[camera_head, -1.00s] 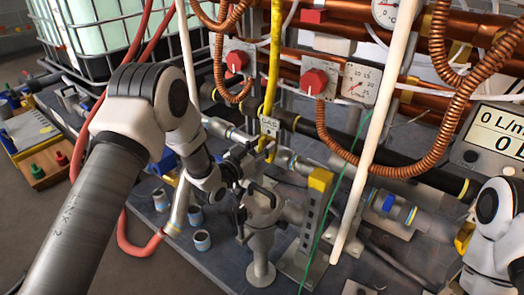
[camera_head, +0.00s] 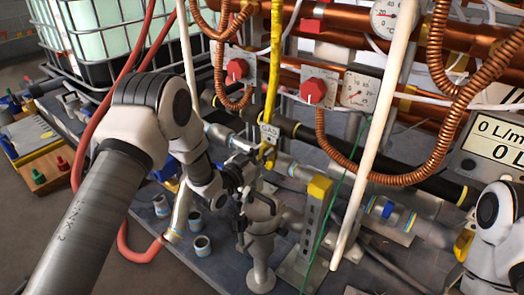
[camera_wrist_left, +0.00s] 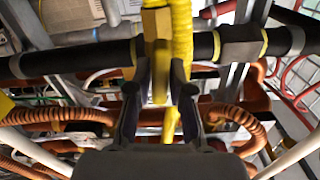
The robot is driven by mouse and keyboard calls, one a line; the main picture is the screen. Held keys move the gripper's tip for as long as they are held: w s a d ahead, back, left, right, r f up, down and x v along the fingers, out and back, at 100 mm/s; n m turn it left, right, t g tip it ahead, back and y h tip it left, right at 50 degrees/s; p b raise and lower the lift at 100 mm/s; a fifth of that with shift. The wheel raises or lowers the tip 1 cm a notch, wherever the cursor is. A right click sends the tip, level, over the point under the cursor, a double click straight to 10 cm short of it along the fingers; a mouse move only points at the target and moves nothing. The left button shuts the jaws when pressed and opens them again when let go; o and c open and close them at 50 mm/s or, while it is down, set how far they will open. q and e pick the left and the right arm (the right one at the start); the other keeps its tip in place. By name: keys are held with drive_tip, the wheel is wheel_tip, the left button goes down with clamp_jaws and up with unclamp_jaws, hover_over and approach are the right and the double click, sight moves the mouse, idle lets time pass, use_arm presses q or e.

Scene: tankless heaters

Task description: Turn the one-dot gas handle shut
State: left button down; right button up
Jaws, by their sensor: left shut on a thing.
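A yellow gas handle (camera_head: 267,153) shows just below the GAS tag (camera_head: 269,132), at the lower end of a yellow hose (camera_head: 274,65). In the left wrist view the yellow handle (camera_wrist_left: 159,82) stands between the two dark fingers of my left gripper (camera_wrist_left: 160,96), with the yellow hose (camera_wrist_left: 182,35) beside it. My left gripper (camera_head: 249,167) is shut on this handle; the head view shows the fingers small and partly merged with the pipework. I cannot make out any dots on the handle. Of my right arm only white links show at the right edge; its gripper is out of view.
A white pole (camera_head: 376,130) and coiled copper pipes (camera_head: 440,110) stand to the right. A dark horizontal pipe (camera_wrist_left: 80,60) crosses close to the left fingers. A grey pump (camera_head: 262,240) stands below.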

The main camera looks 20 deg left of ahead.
use_arm(q)
drive_tip(key=m+p, duration=0.2)
drive_tip(key=m, duration=0.1)
drive_tip(key=shift+d+r, duration=0.1)
drive_tip(key=m+p, duration=0.2)
drive_tip(key=m, duration=0.3)
drive_tip(key=shift+s+d, duration=0.1)
drive_tip(key=m, duration=0.1)
drive_tip(key=m+p, duration=0.1)
drive_tip(key=m, duration=0.1)
drive_tip(key=m+p, duration=0.1)
drive_tip(key=shift+f, duration=0.25)
drive_tip(key=shift+f+m+p, duration=0.2)
drive_tip(key=shift+m+p, duration=0.5)
drive_tip(key=shift+m, duration=1.3)
drive_tip(key=c, duration=1.1)
unclamp_jaws()
drive_tip(key=shift+c, duration=0.2)
